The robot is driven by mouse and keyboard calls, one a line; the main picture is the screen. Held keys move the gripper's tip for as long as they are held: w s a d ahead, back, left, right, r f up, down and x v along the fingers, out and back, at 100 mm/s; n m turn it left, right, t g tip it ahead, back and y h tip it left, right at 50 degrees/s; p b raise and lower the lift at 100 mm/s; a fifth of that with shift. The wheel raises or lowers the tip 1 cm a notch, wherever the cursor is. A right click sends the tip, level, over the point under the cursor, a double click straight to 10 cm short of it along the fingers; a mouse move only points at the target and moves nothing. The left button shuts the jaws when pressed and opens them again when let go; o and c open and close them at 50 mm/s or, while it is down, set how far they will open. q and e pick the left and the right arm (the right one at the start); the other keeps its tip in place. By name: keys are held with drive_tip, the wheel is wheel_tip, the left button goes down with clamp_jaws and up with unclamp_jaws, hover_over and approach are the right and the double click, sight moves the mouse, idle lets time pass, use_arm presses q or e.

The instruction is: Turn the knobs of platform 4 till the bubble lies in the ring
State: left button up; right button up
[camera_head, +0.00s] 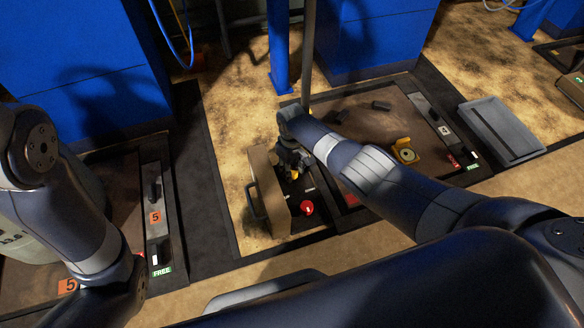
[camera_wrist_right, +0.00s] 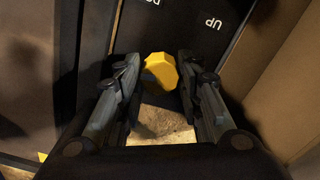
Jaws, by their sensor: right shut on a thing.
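My right gripper (camera_head: 293,172) reaches down into an open brown box beside platform 4 (camera_head: 365,117). In the right wrist view its two fingers stand on either side of a yellow faceted knob (camera_wrist_right: 160,71) and are shut on it. The knob shows as a small yellow spot under the gripper in the head view (camera_head: 295,176). A yellow level (camera_head: 405,151) with a round dial sits on the platform; its bubble and ring are too small to make out. My left arm shows at the left, but its gripper is not in view.
A red button (camera_head: 307,208) is close to the right gripper. "UP" (camera_wrist_right: 213,22) and a cut-off word are printed on the dark panel. A side strip bears label 4 (camera_head: 445,130) and a green FREE sign (camera_head: 473,167). A grey tray (camera_head: 502,130) lies at right.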

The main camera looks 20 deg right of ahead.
idle(0.3)
drive_tip(key=o, duration=1.1)
drive_tip(key=shift+c, duration=0.2)
wheel_tip(320, 180, up, 12)
drive_tip(key=shift+f, duration=0.1)
idle(0.4)
